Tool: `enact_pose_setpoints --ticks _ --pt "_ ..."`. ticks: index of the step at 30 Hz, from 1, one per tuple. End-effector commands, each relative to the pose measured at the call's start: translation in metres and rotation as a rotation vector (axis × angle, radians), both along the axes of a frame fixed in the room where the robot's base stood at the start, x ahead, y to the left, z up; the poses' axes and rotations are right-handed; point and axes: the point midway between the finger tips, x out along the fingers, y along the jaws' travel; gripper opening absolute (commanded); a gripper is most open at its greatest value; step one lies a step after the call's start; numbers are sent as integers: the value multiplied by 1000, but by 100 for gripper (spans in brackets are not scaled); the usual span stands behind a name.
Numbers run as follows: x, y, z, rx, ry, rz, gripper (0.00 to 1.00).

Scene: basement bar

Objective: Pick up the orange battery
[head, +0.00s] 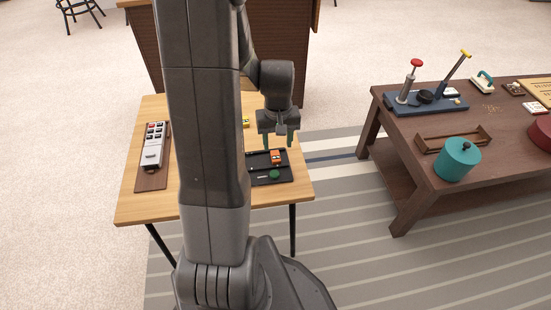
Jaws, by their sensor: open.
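The orange battery (277,157) is a small orange block on the black tray (287,176) on the small wooden table. My gripper (279,141) points down above the tray, just behind and over the battery in the head view. It looks open, with nothing visible between its fingers. Whether the fingertips touch the battery or hang above it cannot be told from this view.
A green round piece (275,174) lies on the same tray. A grey remote-like device (154,146) lies on a brown board at the left of the wooden table (187,211). A dark wood table (408,191) with a teal pot (457,161) stands at right. My arm hides the table's middle.

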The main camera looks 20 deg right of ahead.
Motion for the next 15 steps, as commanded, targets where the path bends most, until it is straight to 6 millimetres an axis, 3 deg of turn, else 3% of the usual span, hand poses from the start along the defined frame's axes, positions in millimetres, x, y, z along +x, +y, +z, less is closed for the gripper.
enact_pose_setpoints --ticks 9,15 --pt "3 6 -43 2 3 1 49" --pt "3 5 -51 0 0 0 49"
